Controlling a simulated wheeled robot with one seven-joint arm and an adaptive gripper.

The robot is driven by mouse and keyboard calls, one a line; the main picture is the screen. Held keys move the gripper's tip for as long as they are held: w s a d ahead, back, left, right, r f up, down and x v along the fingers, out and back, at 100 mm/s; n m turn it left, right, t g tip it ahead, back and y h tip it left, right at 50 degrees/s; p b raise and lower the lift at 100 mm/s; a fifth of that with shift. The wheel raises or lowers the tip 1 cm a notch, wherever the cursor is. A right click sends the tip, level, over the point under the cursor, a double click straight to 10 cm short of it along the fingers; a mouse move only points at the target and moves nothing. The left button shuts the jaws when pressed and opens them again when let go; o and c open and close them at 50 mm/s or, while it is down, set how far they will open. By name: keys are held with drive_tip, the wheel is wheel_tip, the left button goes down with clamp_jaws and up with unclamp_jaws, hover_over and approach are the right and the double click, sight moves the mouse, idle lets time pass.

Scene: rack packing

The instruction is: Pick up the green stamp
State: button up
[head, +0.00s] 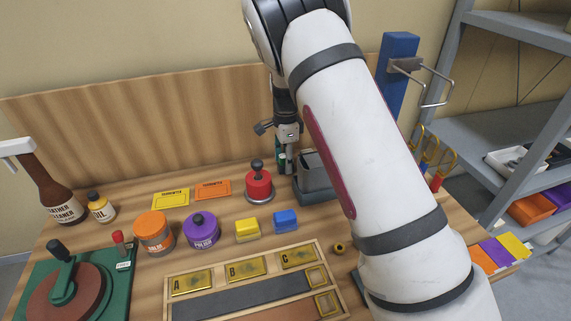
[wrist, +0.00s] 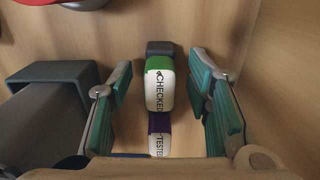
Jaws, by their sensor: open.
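The green stamp (wrist: 160,82) shows in the wrist view, with a white label reading "CHECKED", a green band and a dark grey end. My gripper (wrist: 161,88) is open, with one teal-padded finger on each side of the green stamp and a visible gap at both sides. A purple stamp (wrist: 159,132) labelled "TESTED" lies just below it in the picture, also between the fingers. In the head view my gripper (head: 286,160) is at the back of the bench; I cannot make out the green stamp there.
A dark grey open box (head: 315,178) stands close beside my gripper, and a red round tin (head: 259,184) is to its left. Yellow (head: 247,230) and blue (head: 285,221) blocks and a lettered wooden tray (head: 172,309) lie nearer. The wooden back panel (head: 130,135) is close behind.

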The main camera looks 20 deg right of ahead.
clamp_jaws()
drive_tip(key=shift+r, duration=0.1)
